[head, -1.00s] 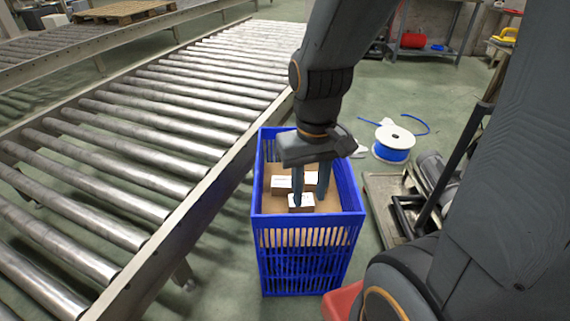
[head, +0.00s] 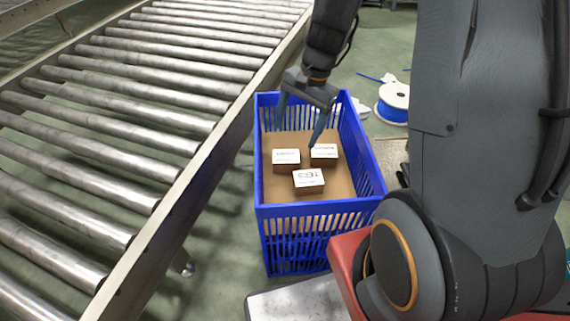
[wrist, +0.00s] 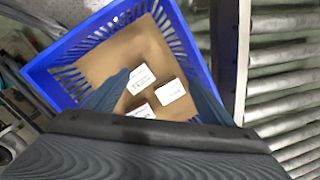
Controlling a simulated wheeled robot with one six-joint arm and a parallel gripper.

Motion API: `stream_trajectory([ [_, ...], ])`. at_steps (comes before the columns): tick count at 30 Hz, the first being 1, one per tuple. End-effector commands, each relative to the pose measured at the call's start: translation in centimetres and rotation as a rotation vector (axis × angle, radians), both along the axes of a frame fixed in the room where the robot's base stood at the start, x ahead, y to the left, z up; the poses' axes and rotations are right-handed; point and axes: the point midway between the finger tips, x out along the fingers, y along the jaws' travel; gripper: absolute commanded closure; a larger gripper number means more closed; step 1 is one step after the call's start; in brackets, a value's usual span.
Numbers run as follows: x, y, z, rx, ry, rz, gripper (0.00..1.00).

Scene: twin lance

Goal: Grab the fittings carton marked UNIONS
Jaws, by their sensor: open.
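Three small brown cartons with white printed tops sit apart on the brown floor of a blue crate (head: 258,172). The front carton (head: 308,181) has a label that looks like TEES, upside down. The back left carton (head: 286,160) and the back right carton (head: 323,155) have labels too small to read, so I cannot tell which is UNIONS. My gripper (head: 300,124) is open and empty over the far part of the crate, beyond the cartons. In the wrist view, three cartons (wrist: 140,79), (wrist: 169,91) and (wrist: 142,111) lie around and between its spread fingers.
A roller conveyor (head: 140,120) runs along the crate's left side. A white and blue spool (head: 393,102) stands on the green floor behind it at right. The crate's slatted walls surround the cartons.

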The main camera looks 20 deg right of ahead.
Motion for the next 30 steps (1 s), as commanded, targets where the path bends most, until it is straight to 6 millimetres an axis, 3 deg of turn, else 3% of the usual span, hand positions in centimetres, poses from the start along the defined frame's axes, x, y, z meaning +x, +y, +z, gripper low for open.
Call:
stream_trajectory([
  [1, 1.5, -0.3, -2.5, 0.018, 0.020, -0.085, 0.23],
  [9, 8.4, -1.9, -12.8, 0.114, 0.113, -0.565, 0.23],
  [15, 11.3, -3.1, -18.4, 0.162, 0.165, -0.810, 0.23],
  [21, 12.3, -3.5, -20.7, 0.180, 0.184, -0.903, 0.23],
  [30, 12.6, -2.4, -23.3, 0.180, 0.185, -0.906, 0.23],
])
